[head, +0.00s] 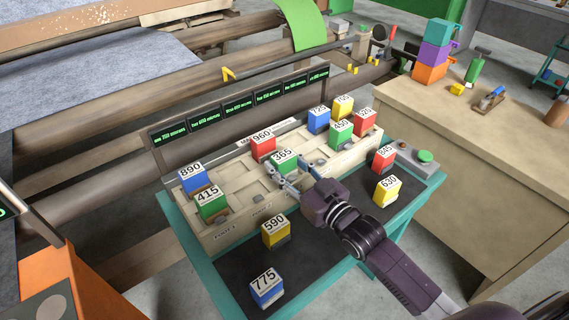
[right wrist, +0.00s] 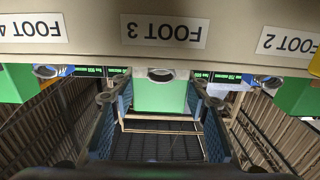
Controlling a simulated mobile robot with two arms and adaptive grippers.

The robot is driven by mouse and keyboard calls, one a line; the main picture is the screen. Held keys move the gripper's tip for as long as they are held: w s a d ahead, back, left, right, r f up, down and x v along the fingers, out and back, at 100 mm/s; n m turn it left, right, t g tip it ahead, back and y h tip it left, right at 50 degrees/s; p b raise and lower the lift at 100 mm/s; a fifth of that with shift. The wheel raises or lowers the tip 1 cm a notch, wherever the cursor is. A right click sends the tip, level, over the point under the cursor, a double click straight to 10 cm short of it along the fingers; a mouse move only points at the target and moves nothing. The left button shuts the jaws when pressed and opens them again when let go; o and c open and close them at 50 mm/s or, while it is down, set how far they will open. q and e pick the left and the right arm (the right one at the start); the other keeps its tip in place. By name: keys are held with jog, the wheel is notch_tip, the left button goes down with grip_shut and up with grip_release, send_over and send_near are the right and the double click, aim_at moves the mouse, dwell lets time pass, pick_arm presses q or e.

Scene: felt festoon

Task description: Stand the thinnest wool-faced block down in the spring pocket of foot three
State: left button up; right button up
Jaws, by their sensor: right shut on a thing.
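A green block marked 365 (head: 285,159) is at the middle of the pale rack (head: 235,232), over the foot three position. My right gripper (head: 287,182) is shut on this block from the front. In the right wrist view the green block (right wrist: 160,93) sits between the fingers (right wrist: 160,105), close to the upside-down FOOT 3 label (right wrist: 164,30). The pocket is hidden, so I cannot tell how deep the block sits. My left gripper is not in view.
Blocks 415 (head: 211,205), 890 (head: 193,181) and 960 (head: 263,148) stand left on the rack; several more stand right. Blocks 590 (head: 275,233), 775 (head: 266,288) and 630 (head: 387,191) are on the dark mat (head: 228,268). A row of displays (head: 240,106) stands behind.

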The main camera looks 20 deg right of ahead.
jog(key=o, duration=1.3)
jog(key=shift+f, duration=0.1)
jog(key=shift+r+b+v, duration=0.1)
jog(key=shift+b+v, duration=0.2)
jog(key=shift+v, duration=2.7)
jog(key=shift+r+b+v, duration=0.15)
jog(key=shift+b+v, duration=0.1)
jog(key=shift+v, duration=2.75)
jog(key=shift+s+f, duration=0.1)
